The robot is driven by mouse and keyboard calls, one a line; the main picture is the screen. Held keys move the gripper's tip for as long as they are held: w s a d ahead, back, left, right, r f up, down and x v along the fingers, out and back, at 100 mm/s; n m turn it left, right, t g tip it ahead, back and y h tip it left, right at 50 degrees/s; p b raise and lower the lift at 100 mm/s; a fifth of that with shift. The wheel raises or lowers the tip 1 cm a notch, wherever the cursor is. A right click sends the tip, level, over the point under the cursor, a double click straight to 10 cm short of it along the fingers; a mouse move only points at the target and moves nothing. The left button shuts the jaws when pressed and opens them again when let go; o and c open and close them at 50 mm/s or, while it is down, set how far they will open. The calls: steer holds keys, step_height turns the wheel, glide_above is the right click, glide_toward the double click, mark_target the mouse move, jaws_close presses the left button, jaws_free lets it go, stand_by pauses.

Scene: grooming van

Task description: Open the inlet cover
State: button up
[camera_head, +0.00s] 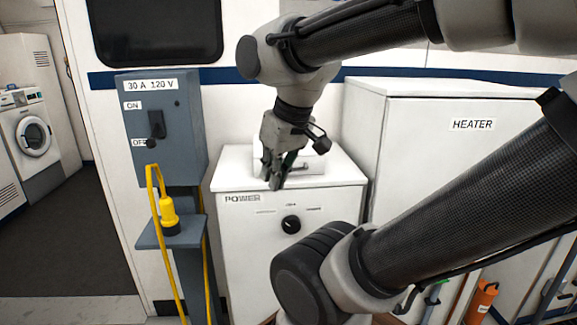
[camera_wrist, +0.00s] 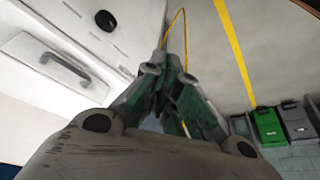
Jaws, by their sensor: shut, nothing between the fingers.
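The inlet cover appears to be the white panel (camera_head: 315,164) with a bar handle at the top of the white cabinet marked POWER (camera_head: 240,235). It is partly hidden behind my gripper (camera_head: 272,182). In the wrist view the cover (camera_wrist: 40,48) looks flat and closed, with its dark grey handle (camera_wrist: 66,69) to the left of my gripper (camera_wrist: 175,85). My gripper points down just in front of the cover, with its fingers together and empty. The fingers are apart from the handle in the wrist view.
A black knob (camera_head: 291,224) is on the POWER cabinet's front. A grey switch box (camera_head: 190,125) stands left, with a yellow plug (camera_head: 169,212) and cable on the shelf below. A white HEATER cabinet (camera_head: 425,150) stands right. Open floor (camera_head: 70,240) lies far left.

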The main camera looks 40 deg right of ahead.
steer(key=o, duration=0.3)
steer(key=shift+d+f, duration=0.1)
steer(key=shift+d, duration=0.1)
steer(key=shift+o, duration=1.1)
steer(key=d, duration=0.1)
steer(key=w+d+f+m+g, duration=0.1)
steer(key=shift+d+m, duration=0.3)
steer(key=shift+d, duration=0.05)
steer(key=w+d+r+n+g+h, duration=0.1)
steer(key=w+d+r+n+g, duration=0.15)
steer(key=w+d+n, duration=0.85)
steer(key=shift+n+t, duration=0.45)
steer(key=shift+n, duration=0.35)
steer(key=f, duration=0.3)
steer(key=d+f, duration=0.1)
steer(key=f, duration=0.3)
steer(key=shift+d, duration=0.15)
jaws_close()
